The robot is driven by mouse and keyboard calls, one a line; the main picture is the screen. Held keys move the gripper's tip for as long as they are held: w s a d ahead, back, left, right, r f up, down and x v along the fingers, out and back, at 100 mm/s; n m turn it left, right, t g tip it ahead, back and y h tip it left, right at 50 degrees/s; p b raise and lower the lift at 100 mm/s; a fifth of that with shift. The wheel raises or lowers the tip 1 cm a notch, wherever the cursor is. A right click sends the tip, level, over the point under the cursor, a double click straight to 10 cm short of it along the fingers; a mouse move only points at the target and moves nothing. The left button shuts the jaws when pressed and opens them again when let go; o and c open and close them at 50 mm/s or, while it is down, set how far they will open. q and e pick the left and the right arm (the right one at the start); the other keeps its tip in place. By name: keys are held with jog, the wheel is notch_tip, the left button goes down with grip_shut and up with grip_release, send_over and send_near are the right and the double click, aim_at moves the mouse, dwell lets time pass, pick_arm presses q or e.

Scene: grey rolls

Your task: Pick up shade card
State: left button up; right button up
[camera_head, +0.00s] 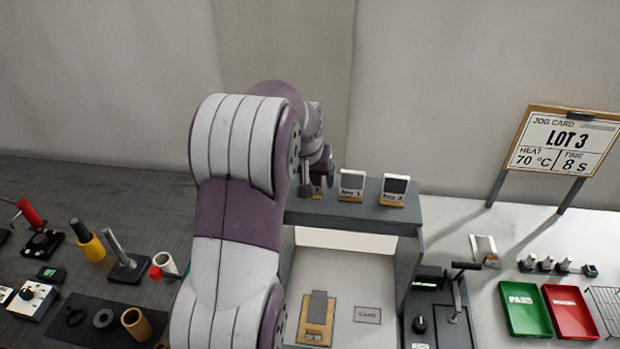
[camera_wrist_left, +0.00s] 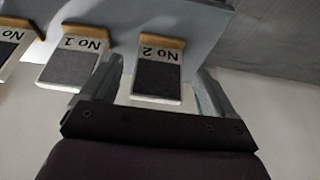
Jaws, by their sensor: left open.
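Three shade cards, pale with a dark grey patch and a wooden foot, stand in a row on a grey shelf (camera_head: 300,214). The middle card (camera_head: 351,184) and right card (camera_head: 395,189) show clearly in the head view; the left one is mostly hidden behind my left gripper (camera_head: 319,178). In the left wrist view, the labels are upside down: the card marked No 2 (camera_wrist_left: 158,78) lies between the open fingers of my left gripper (camera_wrist_left: 160,85), and the No 1 card (camera_wrist_left: 70,68) is beside it. I cannot tell whether the fingers touch it. My right gripper is out of view.
Under the shelf are a wooden holder with a grey piece (camera_head: 317,318) and an outline marked CARD (camera_head: 367,314). A lever device (camera_head: 440,318), green tray (camera_head: 524,310) and red tray (camera_head: 570,311) are at right. Tools (camera_head: 124,262) crowd the left bench.

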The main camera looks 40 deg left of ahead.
pick_arm(q)
jog(key=shift+x, duration=1.1)
jog(key=shift+w+a+f, duration=0.1)
jog(key=shift+w+f, duration=0.05)
jog(key=shift+f, duration=0.35)
jog(key=shift+r, duration=0.1)
jog(key=c, duration=1.1)
jog(key=shift+o, duration=0.2)
